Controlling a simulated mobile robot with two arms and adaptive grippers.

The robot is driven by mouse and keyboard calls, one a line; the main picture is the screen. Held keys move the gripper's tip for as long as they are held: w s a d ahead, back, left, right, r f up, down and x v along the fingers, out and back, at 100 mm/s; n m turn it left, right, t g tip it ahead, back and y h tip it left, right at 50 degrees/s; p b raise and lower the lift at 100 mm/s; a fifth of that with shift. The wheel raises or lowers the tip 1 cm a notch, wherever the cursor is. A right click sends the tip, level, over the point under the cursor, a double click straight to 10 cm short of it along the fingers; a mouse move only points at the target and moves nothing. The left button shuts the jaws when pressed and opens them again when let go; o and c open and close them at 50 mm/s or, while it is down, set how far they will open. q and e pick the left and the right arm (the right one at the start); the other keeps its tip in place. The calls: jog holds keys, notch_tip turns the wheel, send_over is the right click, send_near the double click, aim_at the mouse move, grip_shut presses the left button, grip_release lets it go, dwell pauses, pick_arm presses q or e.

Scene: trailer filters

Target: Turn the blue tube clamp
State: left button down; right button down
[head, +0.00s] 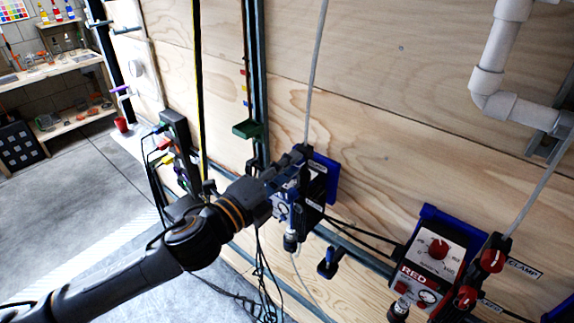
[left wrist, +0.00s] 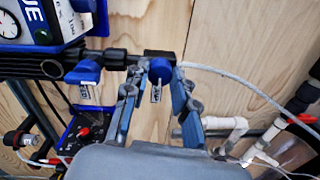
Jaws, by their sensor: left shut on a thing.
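My left gripper (head: 292,172) reaches the blue filter unit (head: 325,178) on the plywood wall and covers part of it. In the left wrist view my left gripper (left wrist: 158,72) has its fingers on both sides of a blue tube clamp (left wrist: 160,67) and is shut on it. A small label hangs below this clamp, and a pale tube leaves it to the right. A second blue clamp (left wrist: 83,72) with a label sits to its left on the black fitting. In the head view the gripped clamp is mostly hidden by the gripper. My right gripper is not in view.
A red filter unit (head: 432,258) with red clamps (head: 492,261) is mounted lower right. White pipes (head: 490,80) run at the upper right. A power strip (head: 178,145) with cables is left of the gripper. Shelves (head: 55,68) stand far left; the floor there is clear.

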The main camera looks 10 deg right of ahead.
pick_arm(q)
jog(key=shift+f+m, duration=0.1)
jog(key=shift+m, duration=0.2)
jog(key=c, duration=1.1)
grip_release()
jog(key=shift+o, duration=0.2)
jog(key=shift+a, duration=0.1)
jog(key=v, duration=1.1)
jog(key=shift+s+a, duration=0.25)
jog(key=shift+s, duration=0.05)
